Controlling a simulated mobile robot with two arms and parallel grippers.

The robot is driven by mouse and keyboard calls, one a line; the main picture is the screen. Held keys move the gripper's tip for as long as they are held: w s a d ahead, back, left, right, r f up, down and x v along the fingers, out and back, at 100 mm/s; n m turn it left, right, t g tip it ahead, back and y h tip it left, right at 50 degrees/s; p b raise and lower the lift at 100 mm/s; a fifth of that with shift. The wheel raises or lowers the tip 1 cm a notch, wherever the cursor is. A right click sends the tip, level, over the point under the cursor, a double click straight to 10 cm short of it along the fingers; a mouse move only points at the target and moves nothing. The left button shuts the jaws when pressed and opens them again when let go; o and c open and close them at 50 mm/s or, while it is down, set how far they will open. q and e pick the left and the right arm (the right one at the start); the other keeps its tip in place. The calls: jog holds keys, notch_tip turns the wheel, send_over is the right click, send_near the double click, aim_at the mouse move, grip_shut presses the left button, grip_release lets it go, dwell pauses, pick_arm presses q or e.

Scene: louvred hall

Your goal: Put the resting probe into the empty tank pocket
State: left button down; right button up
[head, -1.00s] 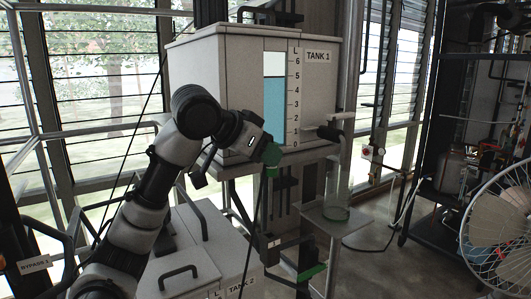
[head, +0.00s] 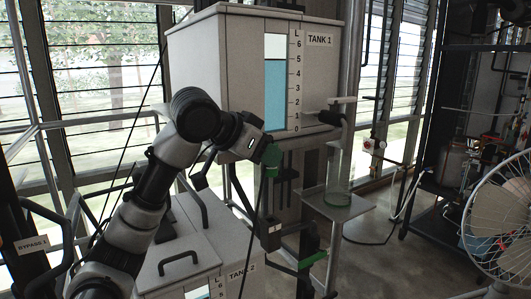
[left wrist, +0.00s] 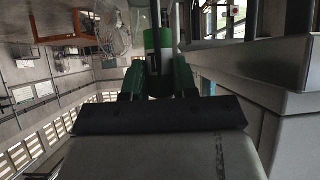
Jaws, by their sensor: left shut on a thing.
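My left gripper (head: 270,158) is in front of the lower edge of Tank 1 (head: 210,75) in the head view, its green fingers pointing down. I cannot make out an empty tank pocket. My right gripper is not in view.
A small shelf (head: 355,206) carrying a clear glass cylinder (head: 338,175) stands right of the gripper. A dark bracket with a green piece (head: 313,258) is below. A fan (head: 505,225) stands at the right.

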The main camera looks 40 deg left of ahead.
pick_arm(q)
jog(key=shift+r, duration=0.2)
jog(key=shift+f, duration=0.1)
jog(key=b, duration=0.5)
send_over(266, 222)
jog(key=shift+f, duration=4.1)
jog(key=c, duration=0.8)
grip_release()
